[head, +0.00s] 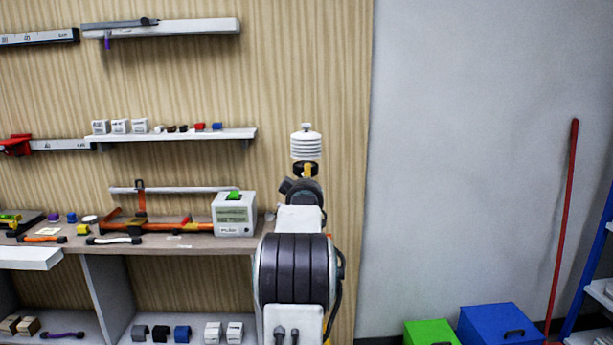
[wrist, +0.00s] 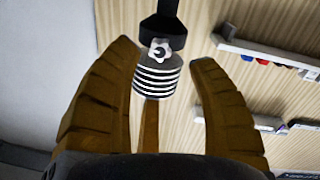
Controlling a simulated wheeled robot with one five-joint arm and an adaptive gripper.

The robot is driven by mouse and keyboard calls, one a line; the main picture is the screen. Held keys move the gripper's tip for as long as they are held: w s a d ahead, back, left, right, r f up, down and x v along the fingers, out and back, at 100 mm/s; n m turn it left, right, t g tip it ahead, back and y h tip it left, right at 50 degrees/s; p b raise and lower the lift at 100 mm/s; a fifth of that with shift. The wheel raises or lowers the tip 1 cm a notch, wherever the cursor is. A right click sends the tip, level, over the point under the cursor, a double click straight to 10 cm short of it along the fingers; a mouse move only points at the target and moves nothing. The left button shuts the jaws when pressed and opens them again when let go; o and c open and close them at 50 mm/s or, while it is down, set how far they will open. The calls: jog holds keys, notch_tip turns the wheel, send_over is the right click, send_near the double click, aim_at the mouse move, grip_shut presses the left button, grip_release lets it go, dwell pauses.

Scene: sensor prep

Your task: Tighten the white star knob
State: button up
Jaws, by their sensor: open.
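The white star knob (wrist: 161,51) shows in the wrist view on a black clamp (wrist: 163,30), right by a white ribbed sensor shield (wrist: 157,78). In the head view the shield (head: 305,145) stands above my arm at the right end of the bench; the knob cannot be made out there. My gripper (wrist: 162,65) is open, with one brown finger on each side of the shield and knob in the picture. The fingers do not visibly touch the knob. A brown post (wrist: 150,125) runs from the shield toward my palm. In the head view my arm hides most of my gripper.
A workbench (head: 165,246) with tools and a white box (head: 233,214) is left of my arm. A shelf (head: 175,135) with small blocks is on the wood wall. Green (head: 430,333) and blue (head: 500,325) bins stand at the lower right.

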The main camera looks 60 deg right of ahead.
jog(key=shift+w+d+f+n+p, duration=0.1)
jog(key=shift+w+d+n+p, duration=0.45)
jog(key=shift+d+n, duration=0.5)
jog(key=shift+w+d+r+n+p, duration=0.1)
jog(key=shift+w+d+n+p, duration=0.45)
jog(key=shift+d+n, duration=0.5)
jog(key=shift+w+d+f+n+p, duration=0.1)
jog(key=shift+w+d+n+p, duration=0.3)
jog(key=shift+w+d+n, duration=0.45)
jog(key=shift+o, duration=0.2)
jog(key=shift+s+d, duration=0.15)
jog(key=shift+d, duration=0.15)
grip_shut()
